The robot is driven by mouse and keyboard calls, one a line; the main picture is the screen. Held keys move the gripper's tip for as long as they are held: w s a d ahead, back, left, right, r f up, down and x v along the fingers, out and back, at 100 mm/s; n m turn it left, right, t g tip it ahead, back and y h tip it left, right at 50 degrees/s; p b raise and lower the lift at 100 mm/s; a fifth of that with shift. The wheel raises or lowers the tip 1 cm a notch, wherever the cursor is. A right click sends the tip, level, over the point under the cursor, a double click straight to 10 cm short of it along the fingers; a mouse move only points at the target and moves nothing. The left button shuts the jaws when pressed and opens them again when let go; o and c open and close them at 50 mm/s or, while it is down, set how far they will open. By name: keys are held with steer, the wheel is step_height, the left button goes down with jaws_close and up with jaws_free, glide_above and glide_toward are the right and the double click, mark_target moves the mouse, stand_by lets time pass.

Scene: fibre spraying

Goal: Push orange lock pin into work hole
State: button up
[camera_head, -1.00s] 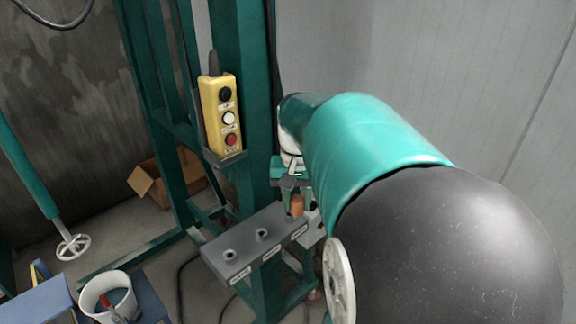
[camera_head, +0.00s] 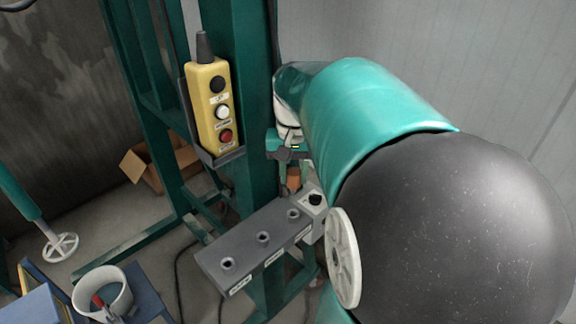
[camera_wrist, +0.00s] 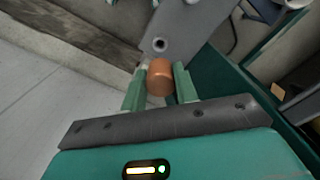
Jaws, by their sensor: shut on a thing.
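My gripper (camera_wrist: 160,80) is shut on the orange lock pin (camera_wrist: 159,76), whose rounded copper-coloured end shows between the two green fingers in the wrist view. In the head view the pin (camera_head: 293,179) shows small below my wrist, partly hidden, above and behind the far end of the grey hole block (camera_head: 246,254). The block has three round holes in a row: near (camera_head: 228,262), middle (camera_head: 263,237) and far (camera_head: 293,214). All three look empty. The pin appears clear of the block. The labels on the block's front are too small to read.
A yellow control box (camera_head: 213,105) with black, white and red buttons hangs on the green post (camera_head: 245,60) beside my arm. A white cup (camera_head: 100,292) stands at lower left, and a cardboard box (camera_head: 142,164) lies on the floor behind. My arm covers the right side.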

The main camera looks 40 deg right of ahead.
mark_target(294, 192)
steer(key=shift+w+d+f, duration=0.1)
steer(key=shift+w, duration=0.1)
steer(key=shift+s+f, duration=0.25)
steer(key=shift+s, duration=0.05)
steer(key=shift+w+f, duration=0.15)
steer(key=shift+f, duration=2.5)
steer(key=shift+f, duration=1.7)
steer(key=o, duration=1.1)
steer(key=shift+c, duration=0.2)
